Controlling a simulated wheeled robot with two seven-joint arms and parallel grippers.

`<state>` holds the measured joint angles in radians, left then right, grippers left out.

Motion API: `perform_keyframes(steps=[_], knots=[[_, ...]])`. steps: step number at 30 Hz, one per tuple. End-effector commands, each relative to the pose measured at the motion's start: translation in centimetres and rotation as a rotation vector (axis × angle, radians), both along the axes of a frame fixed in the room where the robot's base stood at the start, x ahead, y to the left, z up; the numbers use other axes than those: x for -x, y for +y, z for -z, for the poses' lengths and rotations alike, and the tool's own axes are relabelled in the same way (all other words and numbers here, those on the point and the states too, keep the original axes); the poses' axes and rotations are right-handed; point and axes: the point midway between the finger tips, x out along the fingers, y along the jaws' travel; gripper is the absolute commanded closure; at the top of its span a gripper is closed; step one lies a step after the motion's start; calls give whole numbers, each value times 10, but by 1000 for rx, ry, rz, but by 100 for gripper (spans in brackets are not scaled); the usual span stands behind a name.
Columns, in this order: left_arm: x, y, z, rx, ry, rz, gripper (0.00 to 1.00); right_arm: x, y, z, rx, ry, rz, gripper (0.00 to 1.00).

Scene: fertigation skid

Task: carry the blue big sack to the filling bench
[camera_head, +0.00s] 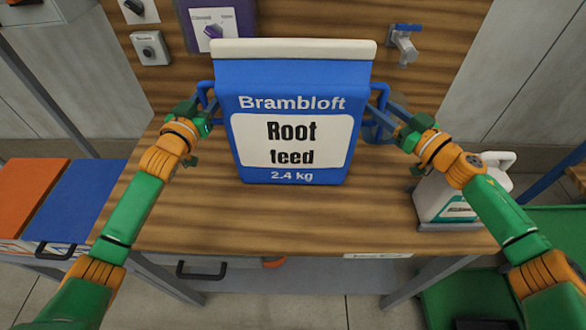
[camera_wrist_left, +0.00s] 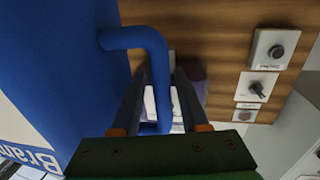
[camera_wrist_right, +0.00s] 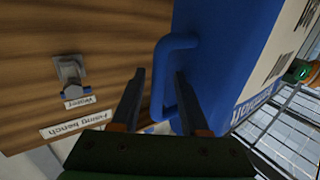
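The blue big sack (camera_head: 290,75) is upright over the wooden top of the filling bench (camera_head: 300,220) and seems to rest on it. It has a blue loop handle on each side. My left gripper (camera_head: 207,112) is at the left handle (camera_wrist_left: 150,45). In the left wrist view, its fingers (camera_wrist_left: 164,72) stand apart on either side of the handle bar. My right gripper (camera_head: 385,118) is at the right handle (camera_wrist_right: 170,45). In the right wrist view, its fingers (camera_wrist_right: 160,72) also stand apart around the bar, with a gap showing. The sack's back is hidden.
A white jug (camera_head: 447,200) stands at the bench's right. A tap (camera_head: 403,45) and a switch box (camera_head: 150,48) are on the back panel. A purple panel (camera_head: 222,22) is behind the sack. Orange (camera_head: 30,190) and blue (camera_head: 80,200) boxes are at the left.

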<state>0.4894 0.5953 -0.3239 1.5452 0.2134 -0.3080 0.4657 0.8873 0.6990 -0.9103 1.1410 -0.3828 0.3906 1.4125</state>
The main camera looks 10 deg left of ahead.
Motion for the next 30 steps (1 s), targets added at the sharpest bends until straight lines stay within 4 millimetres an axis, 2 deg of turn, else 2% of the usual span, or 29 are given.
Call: perform_keyframes(steps=[10,15,30], knots=[[0,0,-2,1,-5,0,51,0,0,-2,-2,-2,0,50],[0,0,-2,1,-5,1,5,0,0,-2,-2,-2,0,50],[0,-3,-2,3,-6,7,4,0,2,-3,-5,-4,-6,50]])
